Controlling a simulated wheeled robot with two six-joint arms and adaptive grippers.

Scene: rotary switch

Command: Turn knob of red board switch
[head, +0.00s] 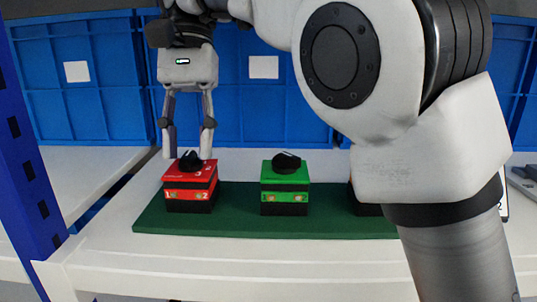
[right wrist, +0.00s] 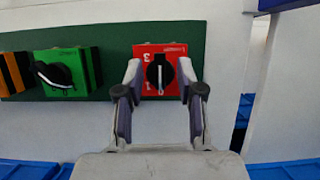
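The red switch (head: 190,190) stands at the left end of the green board (head: 330,228), with a black knob (head: 190,161) on top. My right gripper (head: 188,153) points down over it, open, one finger on each side of the knob. The right wrist view shows the red switch (right wrist: 171,51) with its black knob (right wrist: 159,72) between the two fingertips (right wrist: 160,68). Gaps show between the knob and both fingers, and the knob's white mark runs up and down that picture. My left gripper is not in view.
A green switch (head: 285,185) with a black knob stands right of the red one. An orange switch (right wrist: 14,72) is beyond it, mostly hidden by my arm in the head view. Blue crates (head: 75,100) stand behind. A blue post (head: 28,165) rises at left.

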